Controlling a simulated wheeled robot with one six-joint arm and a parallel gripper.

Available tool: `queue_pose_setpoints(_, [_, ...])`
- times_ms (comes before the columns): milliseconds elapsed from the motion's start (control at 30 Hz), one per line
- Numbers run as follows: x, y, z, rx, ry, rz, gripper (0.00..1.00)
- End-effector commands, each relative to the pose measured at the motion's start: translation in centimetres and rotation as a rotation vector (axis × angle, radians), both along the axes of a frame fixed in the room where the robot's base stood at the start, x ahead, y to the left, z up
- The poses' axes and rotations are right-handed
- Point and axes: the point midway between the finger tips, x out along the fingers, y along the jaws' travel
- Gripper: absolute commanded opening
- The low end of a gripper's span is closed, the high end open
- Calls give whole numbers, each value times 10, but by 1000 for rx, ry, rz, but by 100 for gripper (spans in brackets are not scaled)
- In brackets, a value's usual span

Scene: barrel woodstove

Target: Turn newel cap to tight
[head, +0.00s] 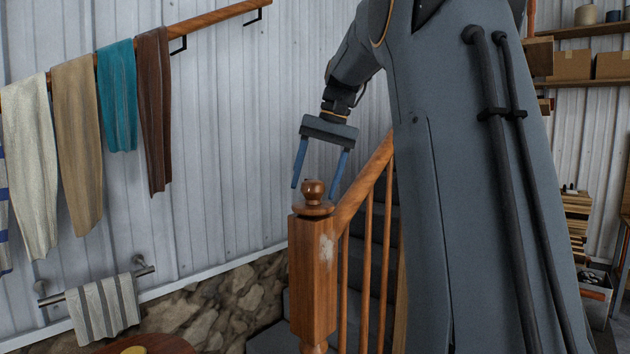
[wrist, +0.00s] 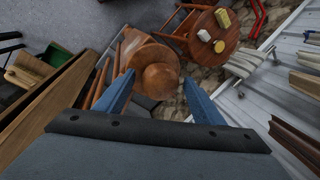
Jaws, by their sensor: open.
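The newel cap (head: 313,194) is a round, turned knob of brown wood on top of the square newel post (head: 312,275) at the foot of the stair rail. In the wrist view the cap (wrist: 160,80) lies below and between the fingertips. My gripper (head: 318,184) is open and points down over the cap, its two blue fingers spread to either side. The gripper also shows in the wrist view (wrist: 158,82), with nothing held. I cannot tell whether a finger touches the cap. How tight the cap sits does not show.
The wooden handrail (head: 366,182) rises right from the post. Towels (head: 75,135) hang from a wall rail at the left, and a striped towel (head: 104,306) hangs lower. A round wooden table (wrist: 207,40) holds small items. A rough stone wall base (head: 210,312) runs behind the post.

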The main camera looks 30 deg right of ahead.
Motion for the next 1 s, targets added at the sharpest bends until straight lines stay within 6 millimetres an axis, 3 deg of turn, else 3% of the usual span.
queue_pose_setpoints(233, [1, 1, -1, 0, 0, 2, 61])
queue_pose_setpoints(467, [1, 1, -1, 0, 0, 2, 23])
queue_pose_setpoints(767, [0, 1, 0, -1, -1, -34, 23])
queue_pose_setpoints(1000, [0, 2, 1, -1, -1, -166, 23])
